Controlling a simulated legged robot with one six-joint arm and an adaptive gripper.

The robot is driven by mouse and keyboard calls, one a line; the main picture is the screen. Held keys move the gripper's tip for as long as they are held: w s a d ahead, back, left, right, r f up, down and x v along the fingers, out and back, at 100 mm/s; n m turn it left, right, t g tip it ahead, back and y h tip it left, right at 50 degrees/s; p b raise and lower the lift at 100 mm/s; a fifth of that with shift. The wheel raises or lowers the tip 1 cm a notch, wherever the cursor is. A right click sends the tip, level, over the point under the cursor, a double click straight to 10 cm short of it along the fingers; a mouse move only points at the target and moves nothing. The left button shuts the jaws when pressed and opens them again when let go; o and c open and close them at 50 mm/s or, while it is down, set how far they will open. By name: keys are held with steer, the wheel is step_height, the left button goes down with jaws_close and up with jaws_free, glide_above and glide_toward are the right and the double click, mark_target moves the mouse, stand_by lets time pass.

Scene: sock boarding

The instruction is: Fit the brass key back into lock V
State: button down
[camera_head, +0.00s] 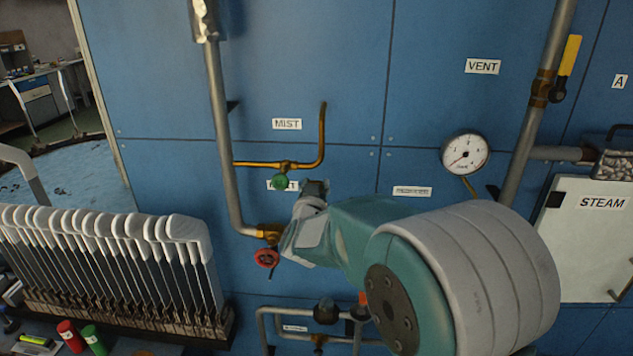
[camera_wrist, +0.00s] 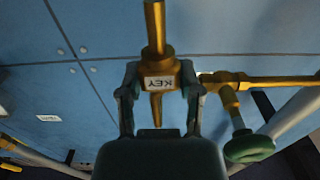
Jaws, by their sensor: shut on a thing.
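In the wrist view, a brass key (camera_wrist: 159,66) with a white tag reading KEY, upside down in that picture, sits between the fingers of my gripper (camera_wrist: 160,95). The fingers are shut on it from both sides. A brass rod runs from it to the top edge, and a narrower brass part shows below the tag. In the head view, my gripper (camera_head: 318,186) is near the blue wall, right of the green valve knob (camera_head: 281,182); the key is hidden there. I cannot make out lock V in either view.
The brass MIST pipe (camera_head: 260,164) and green knob (camera_wrist: 250,147) are close beside my gripper. A red valve wheel (camera_head: 266,257) sits below left. A gauge (camera_head: 465,154) and grey pipe (camera_head: 522,150) stand right. White-topped sock boards (camera_head: 100,228) fill the lower left.

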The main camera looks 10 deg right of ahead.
steer(key=shift+s+a, duration=0.1)
steer(key=shift+f, duration=2.9)
steer(key=shift+f, duration=2.05)
steer(key=shift+c, duration=0.9)
jaws_free()
steer(key=shift+s, duration=0.1)
steer(key=v, duration=1.1)
steer(key=shift+s, duration=0.4)
steer(key=shift+f, duration=0.1)
